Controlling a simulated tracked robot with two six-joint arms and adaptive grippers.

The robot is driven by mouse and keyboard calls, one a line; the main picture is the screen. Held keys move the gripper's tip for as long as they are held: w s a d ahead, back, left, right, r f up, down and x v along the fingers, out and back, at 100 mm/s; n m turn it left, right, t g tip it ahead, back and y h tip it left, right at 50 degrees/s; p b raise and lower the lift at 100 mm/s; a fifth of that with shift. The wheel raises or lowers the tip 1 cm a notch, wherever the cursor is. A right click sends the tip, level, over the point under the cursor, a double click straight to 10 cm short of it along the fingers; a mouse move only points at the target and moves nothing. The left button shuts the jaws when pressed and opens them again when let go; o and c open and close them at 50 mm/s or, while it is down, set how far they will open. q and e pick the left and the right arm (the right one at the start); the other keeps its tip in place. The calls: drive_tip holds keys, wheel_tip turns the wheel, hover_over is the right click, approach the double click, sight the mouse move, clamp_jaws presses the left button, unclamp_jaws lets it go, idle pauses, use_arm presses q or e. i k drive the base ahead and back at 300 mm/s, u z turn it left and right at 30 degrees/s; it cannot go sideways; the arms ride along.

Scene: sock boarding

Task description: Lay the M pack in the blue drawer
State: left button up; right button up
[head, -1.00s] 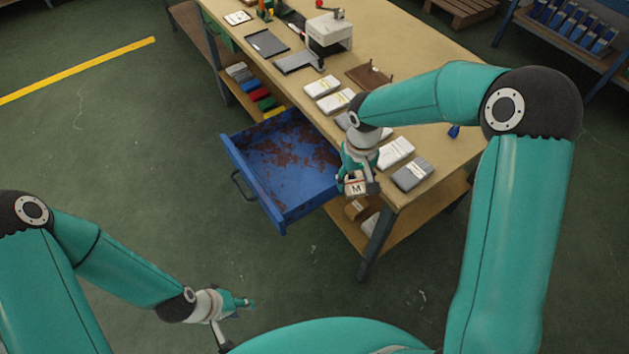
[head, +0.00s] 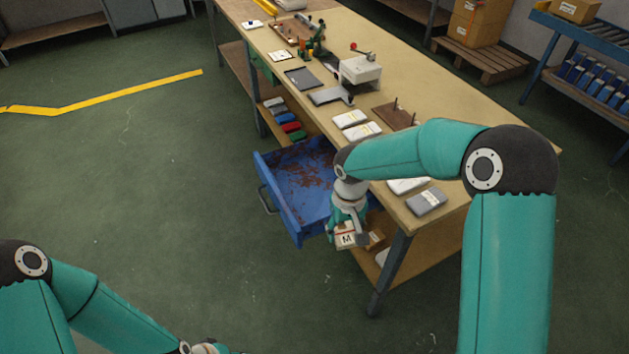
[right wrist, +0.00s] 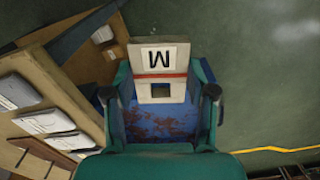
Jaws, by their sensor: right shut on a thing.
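The M pack (head: 346,238), a pale block with a white M label and a red band, is in my right gripper (head: 349,226). It also shows in the right wrist view (right wrist: 159,57), between the two fingers of my right gripper (right wrist: 160,92). The blue drawer (head: 277,207) is pulled out from the bench, its floor marked with brown patches. In the head view the pack hangs just right of the drawer's near corner; its height over the drawer is unclear. The drawer floor (right wrist: 160,124) shows behind the gripper. My left gripper is mostly cut off at the bottom edge.
The wooden bench (head: 430,90) carries white packs (head: 350,119), a grey pack (head: 427,201) and a white machine (head: 361,70). A bench leg (head: 390,270) stands right of the drawer. Green floor left of the drawer is clear.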

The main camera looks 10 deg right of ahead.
sight(305, 191)
drive_tip(key=u, duration=0.3)
drive_tip(key=i, duration=1)
